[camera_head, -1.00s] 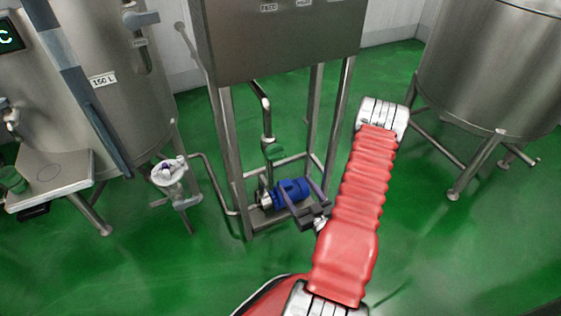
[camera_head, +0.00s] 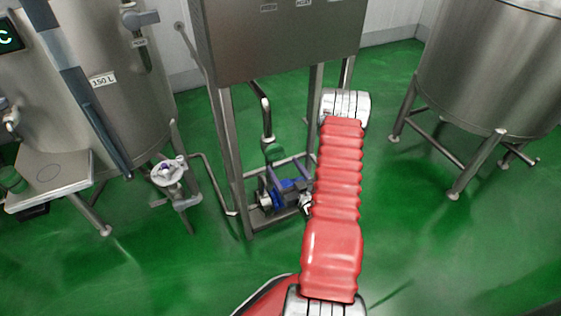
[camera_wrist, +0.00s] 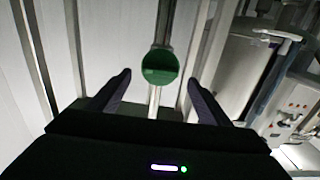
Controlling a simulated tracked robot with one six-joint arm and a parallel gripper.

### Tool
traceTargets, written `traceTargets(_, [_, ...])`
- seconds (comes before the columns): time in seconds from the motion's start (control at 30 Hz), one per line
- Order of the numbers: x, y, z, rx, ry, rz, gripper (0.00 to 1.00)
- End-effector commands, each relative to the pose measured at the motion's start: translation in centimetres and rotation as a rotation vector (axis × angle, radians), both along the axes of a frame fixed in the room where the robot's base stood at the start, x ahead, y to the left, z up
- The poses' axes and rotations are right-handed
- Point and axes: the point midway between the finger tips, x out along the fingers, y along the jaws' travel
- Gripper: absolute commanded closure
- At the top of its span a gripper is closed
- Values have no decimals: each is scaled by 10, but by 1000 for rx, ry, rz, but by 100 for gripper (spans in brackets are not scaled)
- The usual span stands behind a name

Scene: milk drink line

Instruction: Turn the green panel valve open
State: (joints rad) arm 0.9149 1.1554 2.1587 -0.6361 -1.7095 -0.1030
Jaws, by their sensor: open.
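The green panel valve (camera_head: 272,151) sits on a vertical steel pipe under the steel panel. In the wrist view it is a round green knob (camera_wrist: 160,66) in the middle of the picture. My gripper (camera_head: 284,176) is below the valve in the head view, in front of the blue pump. In the wrist view the gripper (camera_wrist: 159,78) is open and empty, with a dark finger to each side of the knob. The knob appears beyond the fingertips; whether they touch it cannot be told.
The steel panel (camera_head: 277,40) stands on a leg frame. A blue pump (camera_head: 292,192) sits low in it, partly hidden. A tank (camera_head: 95,60) and a small white-topped fitting (camera_head: 168,170) are left, another tank (camera_head: 490,70) right.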

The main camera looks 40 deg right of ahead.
Motion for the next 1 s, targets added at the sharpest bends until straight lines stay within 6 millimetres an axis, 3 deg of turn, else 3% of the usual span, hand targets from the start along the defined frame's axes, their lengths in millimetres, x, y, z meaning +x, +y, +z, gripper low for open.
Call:
traceTargets(0.1, [18,-4,1,-2,-2,2,28])
traceTargets(0.3, [35,-10,0,1,-1,1,28])
traceTargets(0.67, [39,-11,0,1,-1,1,29])
traceTargets(1.0, [38,-11,0,1,0,1,53])
